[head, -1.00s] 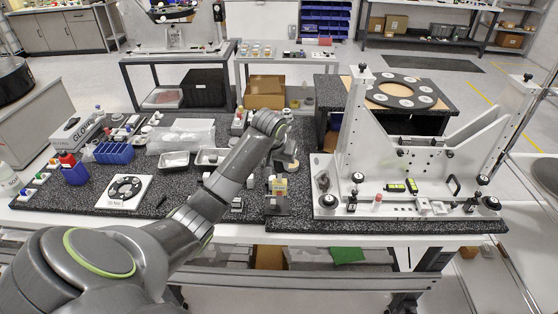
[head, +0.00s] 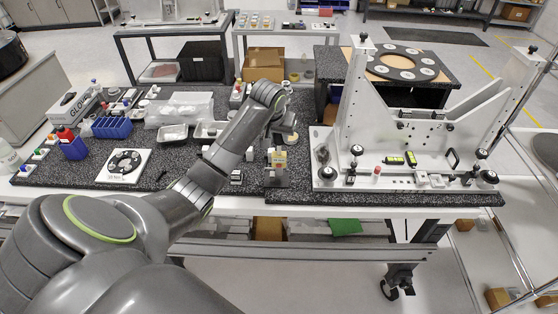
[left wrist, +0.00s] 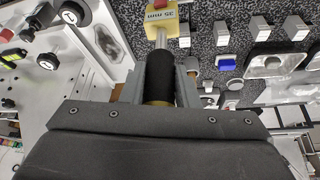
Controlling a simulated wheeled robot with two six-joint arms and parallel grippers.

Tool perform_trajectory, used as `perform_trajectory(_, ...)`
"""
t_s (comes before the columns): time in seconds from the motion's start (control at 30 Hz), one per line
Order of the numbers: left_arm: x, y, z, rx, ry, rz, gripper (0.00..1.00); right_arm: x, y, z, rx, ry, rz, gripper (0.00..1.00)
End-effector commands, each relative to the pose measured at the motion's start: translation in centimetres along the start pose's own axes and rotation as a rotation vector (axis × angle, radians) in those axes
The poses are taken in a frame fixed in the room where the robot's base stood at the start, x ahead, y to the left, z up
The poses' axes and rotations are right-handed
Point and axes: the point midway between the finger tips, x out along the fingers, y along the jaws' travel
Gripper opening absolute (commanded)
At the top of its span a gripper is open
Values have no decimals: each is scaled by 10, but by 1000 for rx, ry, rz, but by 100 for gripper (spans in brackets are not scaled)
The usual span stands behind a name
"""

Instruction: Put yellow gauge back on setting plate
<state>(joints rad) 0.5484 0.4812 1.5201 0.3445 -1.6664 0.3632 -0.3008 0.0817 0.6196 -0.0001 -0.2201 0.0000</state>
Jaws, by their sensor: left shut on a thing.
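The yellow gauge (head: 279,160) is a small yellow block with a printed label, on a metal stem with a black handle. In the left wrist view the yellow block (left wrist: 161,17) is at the top, and my left gripper (left wrist: 158,85) is shut around the black handle. In the head view my left gripper (head: 284,131) is above the yellow block, near the granite top's front. Whether the gauge touches anything beneath is unclear. A white square plate (head: 103,177) carrying a black ring lies at left; I cannot tell if it is the setting plate. My right gripper is out of view.
A large white fixture (head: 400,177) with upright walls and black knobs stands right of the gauge. Metal trays (head: 173,137), a blue rack (head: 112,127) and small blocks lie to the left.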

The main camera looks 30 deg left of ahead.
Motion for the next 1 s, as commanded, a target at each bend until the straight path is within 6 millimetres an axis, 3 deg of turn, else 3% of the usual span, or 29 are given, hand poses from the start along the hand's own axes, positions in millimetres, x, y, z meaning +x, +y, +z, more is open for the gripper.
perform_trajectory(1.0, 18, 0, 8, 0, 1, 0, 0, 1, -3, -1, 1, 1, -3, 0)
